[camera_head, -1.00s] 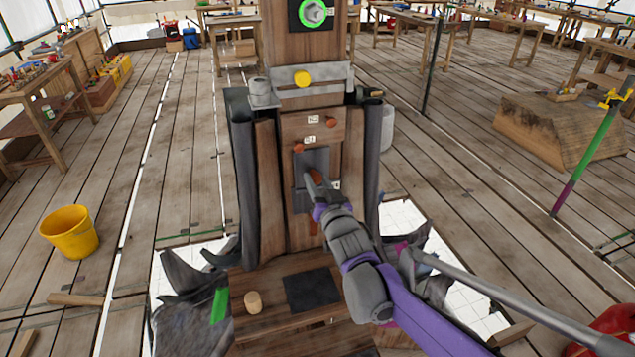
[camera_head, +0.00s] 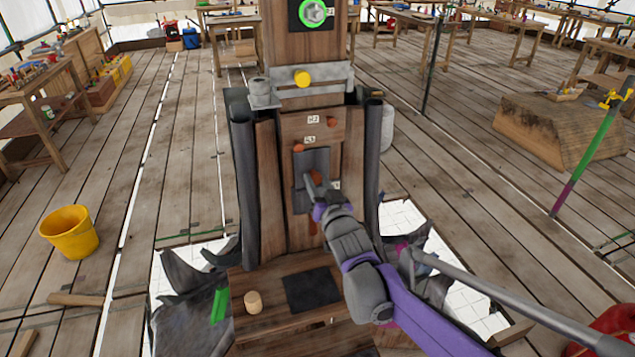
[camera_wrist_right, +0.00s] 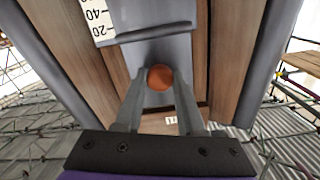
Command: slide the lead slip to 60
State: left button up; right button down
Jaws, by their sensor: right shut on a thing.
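The grey lead slip (camera_head: 311,160) lies flat on the front of the wooden post, below the small labels. It also shows in the right wrist view (camera_wrist_right: 155,52), with a dark cross lip. A white scale (camera_wrist_right: 99,18) with the marks 20 and 40 runs beside it; the lip's left end is just below the 20 mark. My right gripper (camera_wrist_right: 160,88) is shut on the slip's round orange knob (camera_wrist_right: 159,77), one finger on each side. In the head view my right gripper (camera_head: 312,186) partly covers the slip's lower part and the knob. My left gripper is not in view.
Two orange pegs, one upper (camera_head: 331,122) and one lower (camera_head: 298,147), stand out above the slip. Dark grey sheets (camera_head: 243,185) flank the post. A wooden ledge below holds a small wooden cylinder (camera_head: 253,302) and a black pad (camera_head: 312,290). A yellow bucket (camera_head: 69,232) stands left.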

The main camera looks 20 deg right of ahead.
notch_tip(320, 180, down, 5)
jog(key=b, duration=0.3)
jog(key=c, duration=0.5)
grip_release()
jog(key=shift+r, duration=0.1)
jog(key=s, duration=1.1)
jog(key=shift+d, duration=0.15)
jog(key=shift+w, duration=0.1)
jog(key=s+f+n+g+p, duration=0.1)
jog(key=s+f+g, duration=0.5)
jog(key=s, duration=0.6)
jog(key=s+f+n+g+p, duration=0.1)
jog(key=s+f+g+p, duration=0.2)
jog(key=s, duration=0.9)
notch_tip(320, 180, down, 4)
jog(key=g, duration=0.3)
jog(key=shift+r+n+g+h, duration=0.15)
jog(key=shift+n+g+h, duration=0.15)
